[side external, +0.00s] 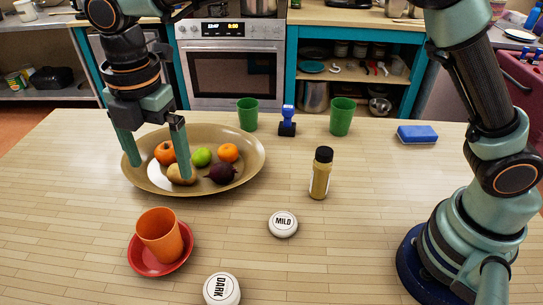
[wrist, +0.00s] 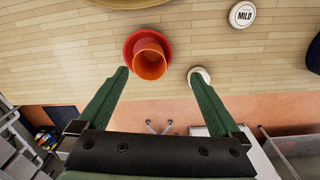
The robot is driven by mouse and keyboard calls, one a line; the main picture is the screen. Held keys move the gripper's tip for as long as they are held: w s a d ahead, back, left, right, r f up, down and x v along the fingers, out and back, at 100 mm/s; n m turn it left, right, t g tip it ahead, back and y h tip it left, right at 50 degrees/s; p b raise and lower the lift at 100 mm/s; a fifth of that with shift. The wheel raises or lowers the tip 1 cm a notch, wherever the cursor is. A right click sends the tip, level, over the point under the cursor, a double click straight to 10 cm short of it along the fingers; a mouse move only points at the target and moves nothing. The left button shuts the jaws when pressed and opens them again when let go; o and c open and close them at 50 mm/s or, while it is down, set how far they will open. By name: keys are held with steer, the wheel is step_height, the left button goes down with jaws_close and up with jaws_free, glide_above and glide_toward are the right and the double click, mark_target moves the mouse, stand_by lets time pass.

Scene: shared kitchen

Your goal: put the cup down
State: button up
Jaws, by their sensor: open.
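An orange cup (side external: 161,236) stands on a red saucer (side external: 143,264) at the front left of the table. It leans a little, and whether its base sits flat on the saucer I cannot tell. My gripper (side external: 155,165) is open and empty, raised over the fruit bowl's side of the table and apart from the cup. In the wrist view the orange cup (wrist: 150,60) on its red saucer (wrist: 131,46) shows beyond the open fingertips of my gripper (wrist: 160,72), between them and touching neither.
A tan bowl (side external: 250,158) of fruit stands behind the cup. White discs marked MILD (side external: 283,225) and DARK (side external: 221,290) lie to the right of the saucer. A bottle (side external: 321,175), two green cups (side external: 342,117), a blue-handled stamp (side external: 288,118) and a blue sponge (side external: 417,134) stand farther back.

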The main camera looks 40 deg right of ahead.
steer(key=d+r+m+t, duration=0.1)
steer(key=d+r+m, duration=0.4)
steer(key=d, duration=0.4)
steer(key=d+r+m+t, duration=0.1)
steer(key=d+r+m, duration=0.1)
steer(key=d+m, duration=0.55)
steer(key=s+d+f+m+t, duration=0.1)
steer(key=s+d+m, duration=0.4)
steer(key=d, duration=0.3)
steer(key=s+d+f+m+t, duration=0.1)
steer(key=s+d+m+t, duration=0.1)
steer(key=s+d+m, duration=0.3)
steer(key=d+m, duration=0.2)
steer(key=d, duration=0.1)
steer(key=shift+s+d+f, duration=0.2)
steer(key=shift+d+f, duration=0.2)
